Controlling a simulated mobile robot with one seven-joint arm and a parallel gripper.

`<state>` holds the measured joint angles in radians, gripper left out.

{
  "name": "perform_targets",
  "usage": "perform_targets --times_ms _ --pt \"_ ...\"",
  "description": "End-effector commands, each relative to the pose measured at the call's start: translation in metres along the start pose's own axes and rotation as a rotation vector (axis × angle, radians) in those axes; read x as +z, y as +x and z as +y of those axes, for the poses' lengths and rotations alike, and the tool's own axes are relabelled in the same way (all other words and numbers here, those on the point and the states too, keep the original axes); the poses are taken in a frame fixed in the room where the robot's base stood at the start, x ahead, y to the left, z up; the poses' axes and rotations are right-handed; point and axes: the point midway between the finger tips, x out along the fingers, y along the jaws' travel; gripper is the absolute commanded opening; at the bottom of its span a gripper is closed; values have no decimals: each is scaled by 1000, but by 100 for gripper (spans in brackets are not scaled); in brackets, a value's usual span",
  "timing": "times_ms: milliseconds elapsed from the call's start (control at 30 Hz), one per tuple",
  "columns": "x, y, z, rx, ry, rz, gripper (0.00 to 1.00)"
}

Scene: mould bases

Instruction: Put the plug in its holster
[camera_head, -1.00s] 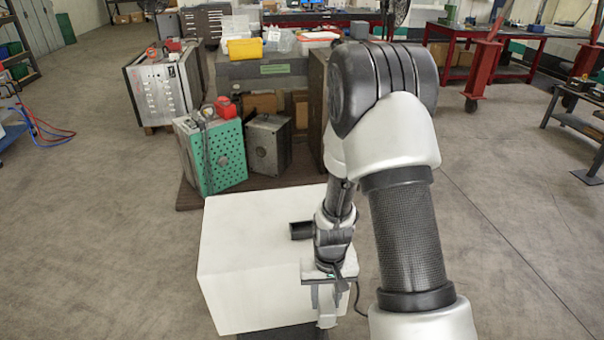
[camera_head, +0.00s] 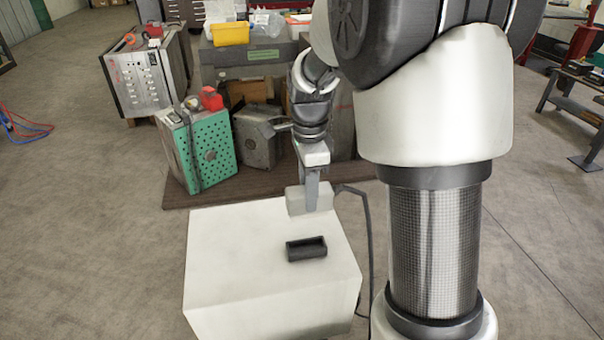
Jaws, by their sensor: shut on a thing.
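The holster (camera_head: 306,249) is a small black open-topped box on top of a white block (camera_head: 230,265). My gripper (camera_head: 311,190) points down above the far right part of the white block, behind the holster in the picture. It is shut on the plug (camera_head: 296,201), a pale grey block with a dark cable (camera_head: 368,230) running from its right side down past the white block. The plug is apart from the holster. One finger covers part of the plug. I cannot tell its exact height above the white block.
A green perforated box (camera_head: 205,155) and a grey metal case (camera_head: 258,140) stand behind on a brown mat (camera_head: 240,192). A yellow bin (camera_head: 231,34) sits on a bench beyond. The white block's left and front top is clear. My arm hides much of the right.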

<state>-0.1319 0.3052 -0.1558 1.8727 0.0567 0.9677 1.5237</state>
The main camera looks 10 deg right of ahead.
Motion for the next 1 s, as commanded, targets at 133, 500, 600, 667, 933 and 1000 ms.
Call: perform_targets --times_ms 133,500,600,667,933,1000 --pt "0 1 0 -1 -1 0 0" --pt "0 25 0 0 -1 0 0" --pt "0 35 0 0 -1 0 0" --pt "0 41 0 0 -1 0 0" --pt "0 67 0 -1 -2 0 0" --pt "0 74 0 -1 -2 0 0"
